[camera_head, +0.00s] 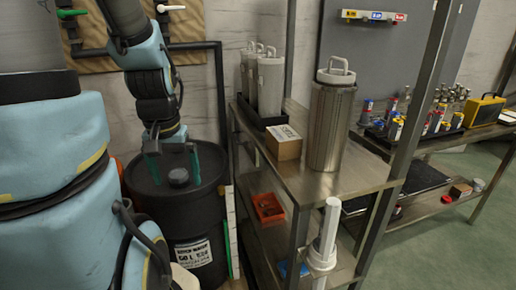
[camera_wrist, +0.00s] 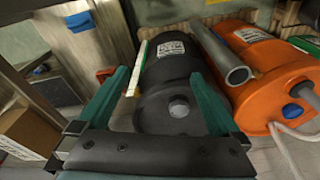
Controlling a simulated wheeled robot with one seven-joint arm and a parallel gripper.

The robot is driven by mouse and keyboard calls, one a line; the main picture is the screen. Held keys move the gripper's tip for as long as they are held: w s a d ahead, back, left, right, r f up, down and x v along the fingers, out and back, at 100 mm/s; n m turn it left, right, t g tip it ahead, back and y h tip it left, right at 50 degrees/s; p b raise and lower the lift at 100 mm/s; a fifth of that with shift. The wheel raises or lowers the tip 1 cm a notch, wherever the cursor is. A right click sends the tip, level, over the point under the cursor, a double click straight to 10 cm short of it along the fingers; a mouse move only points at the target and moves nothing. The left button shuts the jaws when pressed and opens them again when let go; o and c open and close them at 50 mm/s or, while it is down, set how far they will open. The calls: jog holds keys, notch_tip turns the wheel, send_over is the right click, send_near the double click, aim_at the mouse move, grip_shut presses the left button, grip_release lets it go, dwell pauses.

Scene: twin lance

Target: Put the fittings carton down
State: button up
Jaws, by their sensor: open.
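My gripper (camera_head: 172,162) is open and empty, with its two green fingers pointing down above the lid of a black drum (camera_head: 170,200). In the wrist view the open fingers (camera_wrist: 160,85) spread over the same drum (camera_wrist: 178,75), with nothing between them but its dark cap. A small brown carton (camera_head: 284,146) with a pale label on top stands on the upper steel shelf, to the right of my gripper and apart from it; its print is too small to read. A cardboard box (camera_wrist: 28,132) also shows at the left of the wrist view; I cannot tell whether it is the same carton.
A steel cylinder (camera_head: 330,125) stands right of the carton, and pale canisters (camera_head: 270,82) in a black tray stand behind it. A shelf post (camera_head: 410,120) rises in front. The shelf's front part is bare.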

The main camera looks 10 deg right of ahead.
jog(key=w+d+r+m, duration=0.3)
jog(key=w+d+m, duration=0.35)
jog(key=m, duration=0.25)
jog(key=m+b, duration=0.2)
jog(key=m, duration=2.1)
send_near(284, 133)
jog(key=shift+w+d+f, duration=0.2)
jog(key=shift+w+f, duration=0.05)
jog(key=shift+f, duration=0.2)
jog(key=shift+d+f+m, duration=0.1)
jog(key=shift+d+m, duration=0.05)
jog(key=shift+m, duration=0.15)
jog(key=f, duration=0.3)
jog(key=w+f, duration=0.1)
jog(key=f, duration=0.3)
jog(key=f+p, duration=0.1)
jog(key=f, duration=0.2)
jog(key=shift+w+a+f, duration=0.15)
jog(key=shift+a+f, duration=0.05)
jog(key=shift+a, duration=0.05)
jog(key=shift+c, duration=0.4)
